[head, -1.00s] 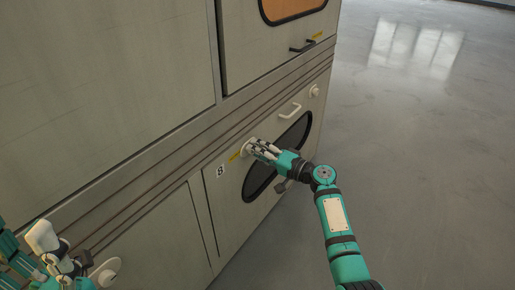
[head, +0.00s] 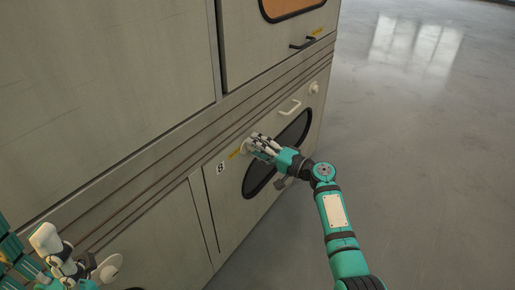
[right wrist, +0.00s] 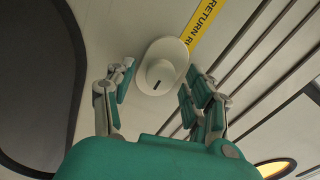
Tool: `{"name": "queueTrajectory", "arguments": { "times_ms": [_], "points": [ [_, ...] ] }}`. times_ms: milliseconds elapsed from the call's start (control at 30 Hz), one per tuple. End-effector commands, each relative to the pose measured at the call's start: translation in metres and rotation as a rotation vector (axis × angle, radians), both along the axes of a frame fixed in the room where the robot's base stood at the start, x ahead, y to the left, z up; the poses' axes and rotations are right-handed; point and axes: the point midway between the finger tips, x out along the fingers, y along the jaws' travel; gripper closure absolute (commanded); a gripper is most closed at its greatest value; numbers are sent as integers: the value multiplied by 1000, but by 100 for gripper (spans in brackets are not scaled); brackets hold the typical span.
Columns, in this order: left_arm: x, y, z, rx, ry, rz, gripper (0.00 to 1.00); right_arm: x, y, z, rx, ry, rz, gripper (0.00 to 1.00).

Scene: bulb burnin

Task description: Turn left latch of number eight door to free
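The number eight door (head: 228,215) is the pale lower door with an "8" label (head: 220,168) and a dark oval window (head: 258,181). Its left latch (right wrist: 163,66) shows in the right wrist view as a round white knob on an oval plate, with a short dark mark. My right gripper (right wrist: 160,98) is open, with fingers on either side of the knob and a visible gap to each. In the head view, my right gripper (head: 258,146) largely covers this latch. My left gripper (head: 62,262) is partly cut off at lower left; its opening is unclear.
The door also has a white handle (head: 289,107) and a right latch (head: 314,88). A yellow label (right wrist: 208,22) lies beside the left latch. A white round fitting (head: 107,269) is near my left gripper. The floor (head: 420,160) at right is clear.

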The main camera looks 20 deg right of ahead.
Motion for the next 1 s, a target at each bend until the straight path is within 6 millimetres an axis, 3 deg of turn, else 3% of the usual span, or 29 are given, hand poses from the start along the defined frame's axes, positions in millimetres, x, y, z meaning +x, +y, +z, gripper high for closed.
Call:
{"name": "queueTrajectory", "arguments": {
  "times_ms": [333,800,1000],
  "points": [
    [1,0,1,-2,-4,2,46,-6,-5,0,-4,-2,0,46],
    [1,0,0,1,0,0,46,-78,-61,-1,-4,0,-1,46],
    [1,0,0,1,1,0,46,-93,-72,-1,-2,0,1,46]
  ]
}}
